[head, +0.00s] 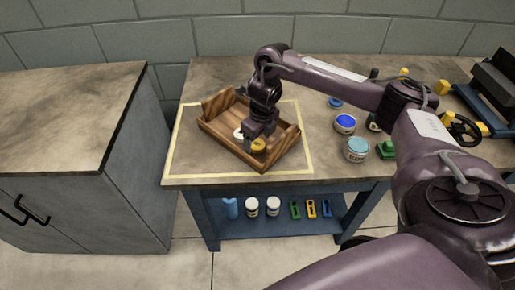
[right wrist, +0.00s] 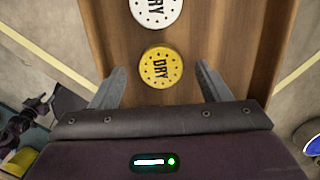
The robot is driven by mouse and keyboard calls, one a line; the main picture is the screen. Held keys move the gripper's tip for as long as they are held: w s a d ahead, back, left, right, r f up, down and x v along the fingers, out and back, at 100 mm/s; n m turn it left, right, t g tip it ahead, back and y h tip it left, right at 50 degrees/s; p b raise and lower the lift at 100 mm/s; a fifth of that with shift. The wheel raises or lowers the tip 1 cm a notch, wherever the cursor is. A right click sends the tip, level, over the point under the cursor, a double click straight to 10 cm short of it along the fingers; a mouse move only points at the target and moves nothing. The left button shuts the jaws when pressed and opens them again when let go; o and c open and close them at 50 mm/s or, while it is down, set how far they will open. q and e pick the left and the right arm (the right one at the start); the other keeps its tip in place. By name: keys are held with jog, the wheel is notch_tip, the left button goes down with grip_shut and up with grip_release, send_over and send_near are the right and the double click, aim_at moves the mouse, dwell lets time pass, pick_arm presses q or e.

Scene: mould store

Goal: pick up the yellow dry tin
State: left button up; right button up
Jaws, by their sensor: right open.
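The yellow dry tin (right wrist: 160,67) has a round yellow lid marked "DRY" with small holes. It stands in a wooden tray (right wrist: 113,28), and in the head view the yellow tin (head: 258,145) shows partly behind my right gripper. A white dry tin (right wrist: 156,10) stands beside it in the tray, and the white tin (head: 239,133) is also partly covered in the head view. My right gripper (right wrist: 160,85) is open above the tray, its fingers spread to either side of the yellow tin's near edge, with nothing between them clearly gripped. My left gripper is not in view.
The tray lies within a yellow taped outline (head: 172,150) on the workbench (head: 312,178). To the right are a blue-lidded tin (head: 345,123), a teal-lidded tin (head: 356,149) and a green block (head: 386,150). A lower shelf (head: 275,226) holds bottles, jars and coloured levels. A cabinet (head: 60,110) stands left.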

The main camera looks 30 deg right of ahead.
jog(key=shift+w+f, duration=0.1)
jog(key=shift+f, duration=0.6)
jog(key=c, duration=1.1)
jog(key=shift+o, duration=0.2)
jog(key=shift+r, duration=0.15)
